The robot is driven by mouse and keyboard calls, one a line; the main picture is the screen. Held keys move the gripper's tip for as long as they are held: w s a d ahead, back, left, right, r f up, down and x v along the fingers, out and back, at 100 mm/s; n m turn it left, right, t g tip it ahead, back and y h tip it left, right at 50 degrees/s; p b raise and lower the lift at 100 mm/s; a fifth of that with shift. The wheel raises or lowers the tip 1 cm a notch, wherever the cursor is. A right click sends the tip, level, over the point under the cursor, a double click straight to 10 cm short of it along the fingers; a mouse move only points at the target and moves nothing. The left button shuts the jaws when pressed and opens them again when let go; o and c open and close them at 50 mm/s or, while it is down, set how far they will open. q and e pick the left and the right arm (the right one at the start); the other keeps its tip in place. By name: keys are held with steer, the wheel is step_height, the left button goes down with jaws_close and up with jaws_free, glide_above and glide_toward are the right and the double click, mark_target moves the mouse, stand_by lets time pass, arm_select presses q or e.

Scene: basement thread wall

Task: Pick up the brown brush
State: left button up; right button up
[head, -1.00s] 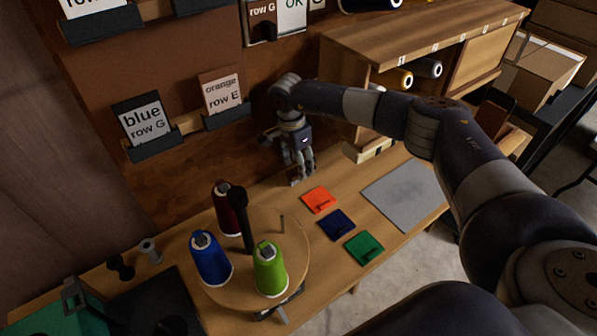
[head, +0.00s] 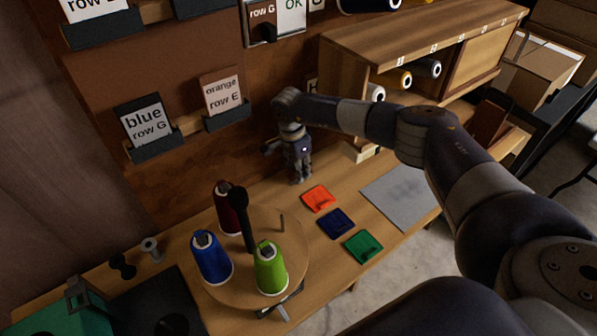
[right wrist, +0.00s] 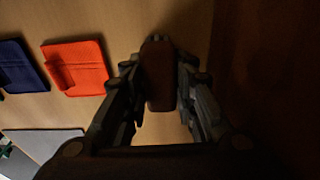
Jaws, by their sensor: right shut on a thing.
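The brown brush (right wrist: 160,75) shows in the right wrist view as a dark brown block between the fingers of my right gripper (right wrist: 158,88). The fingers are shut on it from both sides. In the head view my right gripper (head: 299,180) points down at the table, close to the back panel and left of the orange square. The brush is hard to make out there, mostly hidden by the fingers. I cannot tell whether it touches the table. My left gripper is not in view.
Orange (head: 318,198), blue (head: 336,223) and green (head: 363,247) squares lie right of the gripper, with a grey mat (head: 400,192) beyond. A round wooden stand (head: 297,240) holds maroon, blue and green thread cones in front. A wooden shelf unit (head: 345,75) stands at the back right.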

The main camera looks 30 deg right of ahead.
steer(key=shift+r, duration=0.15)
steer(key=shift+r, duration=0.3)
step_height(320, 180, up, 2)
steer(key=shift+w+r+b, duration=0.1)
steer(key=shift+r+b, duration=0.1)
steer(key=shift+b, duration=0.5)
steer(key=s+d, duration=0.1)
steer(key=s, duration=0.4)
steer(key=s+d+r+b, duration=0.1)
steer(key=s+d, duration=0.1)
steer(key=s, duration=0.3)
steer(key=s+d+b, duration=0.1)
steer(key=s, duration=0.4)
steer(key=shift+s+d+r, duration=0.2)
steer(key=shift+s+r, duration=0.15)
steer(key=shift+r, duration=0.05)
